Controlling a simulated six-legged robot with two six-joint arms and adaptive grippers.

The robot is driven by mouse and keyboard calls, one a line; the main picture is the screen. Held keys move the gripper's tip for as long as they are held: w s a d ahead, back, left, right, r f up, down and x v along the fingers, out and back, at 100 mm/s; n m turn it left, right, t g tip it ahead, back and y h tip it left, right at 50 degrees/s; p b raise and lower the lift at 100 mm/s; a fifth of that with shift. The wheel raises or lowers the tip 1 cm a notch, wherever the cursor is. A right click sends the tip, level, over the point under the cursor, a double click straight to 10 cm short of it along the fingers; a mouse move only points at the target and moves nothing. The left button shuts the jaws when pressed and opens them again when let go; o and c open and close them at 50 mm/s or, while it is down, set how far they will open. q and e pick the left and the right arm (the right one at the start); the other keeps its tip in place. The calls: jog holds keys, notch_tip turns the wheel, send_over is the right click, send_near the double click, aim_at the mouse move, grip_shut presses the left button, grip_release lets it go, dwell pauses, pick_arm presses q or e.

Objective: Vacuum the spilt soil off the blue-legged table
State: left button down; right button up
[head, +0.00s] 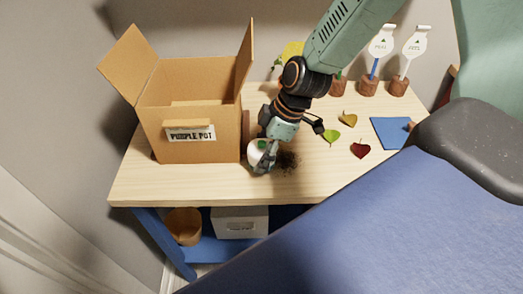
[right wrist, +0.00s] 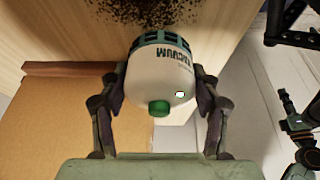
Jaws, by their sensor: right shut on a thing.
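My right gripper (head: 265,155) is shut on a small white vacuum (right wrist: 160,80) with a green button and the word VACUUM on it. In the right wrist view its fingers (right wrist: 160,105) press on both sides of the vacuum. The spilt soil (head: 287,160) is a dark patch on the blue-legged table (head: 200,185), just right of the vacuum in the head view. The soil also shows in the right wrist view (right wrist: 150,10), beyond the vacuum's dark slotted end. I cannot tell whether the vacuum touches the tabletop. My left gripper is not in view.
An open cardboard box (head: 200,110) labelled for a purple pot stands left of the vacuum. Right of the soil lie a green leaf (head: 331,136), a dark red leaf (head: 360,149), a yellow leaf (head: 348,118) and a blue sheet (head: 390,132). Small pots with tags (head: 368,85) stand behind.

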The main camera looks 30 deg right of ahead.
jog(key=shift+f, duration=0.3)
jog(key=shift+f+b, duration=0.35)
jog(key=shift+b, duration=0.3)
